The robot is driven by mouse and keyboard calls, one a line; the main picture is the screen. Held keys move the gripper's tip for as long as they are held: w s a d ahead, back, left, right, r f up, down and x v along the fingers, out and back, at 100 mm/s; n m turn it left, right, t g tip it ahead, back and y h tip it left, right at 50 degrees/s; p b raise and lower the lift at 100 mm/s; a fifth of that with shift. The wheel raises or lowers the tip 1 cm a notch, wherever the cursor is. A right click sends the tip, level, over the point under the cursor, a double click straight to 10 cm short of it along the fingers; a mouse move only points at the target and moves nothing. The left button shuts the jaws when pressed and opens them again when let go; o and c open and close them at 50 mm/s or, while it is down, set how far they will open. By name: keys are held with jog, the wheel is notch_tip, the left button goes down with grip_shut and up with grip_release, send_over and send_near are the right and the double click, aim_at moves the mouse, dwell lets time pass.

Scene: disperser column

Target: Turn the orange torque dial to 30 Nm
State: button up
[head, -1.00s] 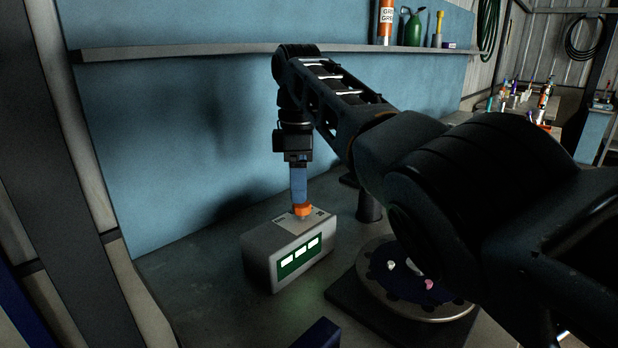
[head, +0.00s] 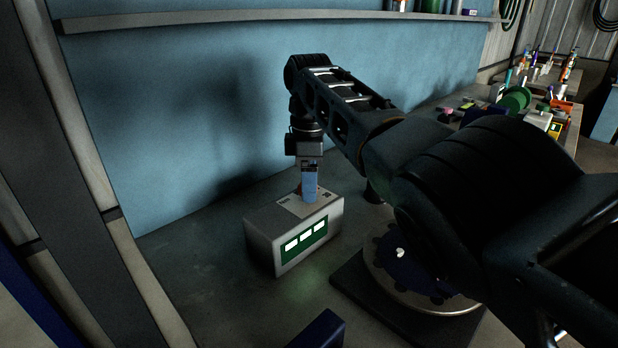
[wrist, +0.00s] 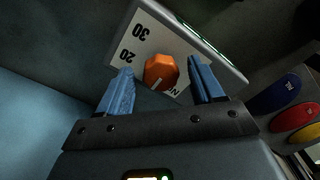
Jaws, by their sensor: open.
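The orange torque dial (wrist: 160,72) sits on the white scale plate (wrist: 152,42) of a grey box (head: 262,243). In the wrist view "30", "20" and part of "Nm" are printed around it, and a white line marks the dial's lower edge. My gripper (wrist: 160,65) is open, its blue fingers left and right of the dial. Whether they touch it cannot be told. In the head view my gripper (head: 308,196) points down over the box top, and its fingers mostly hide the dial. The box's green panel (head: 303,238) has white displays too bright to read.
A round metal-rimmed disc (head: 408,275) stands right of the box, partly behind my arm. A blue wall panel (head: 190,110) rises behind. In the wrist view blue, red and yellow oval pieces (wrist: 280,92) lie at right. Bench left of the box is clear.

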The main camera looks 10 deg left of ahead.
jog(key=shift+c, duration=0.4)
jog(key=c, duration=1)
jog(key=shift+m, duration=0.4)
jog(key=m+p, duration=0.1)
jog(key=m, duration=0.4)
jog(key=shift+s+a+r+m+p, duration=0.1)
jog(key=shift+m+p, duration=0.2)
jog(key=shift+p, duration=0.1)
jog(key=m, duration=0.5)
jog(key=shift+p, duration=0.35)
jog(key=m, duration=0.6)
jog(key=shift+a+m, duration=0.1)
jog(key=shift+m, duration=0.3)
jog(key=m, duration=0.5)
jog(key=shift+m, duration=0.4)
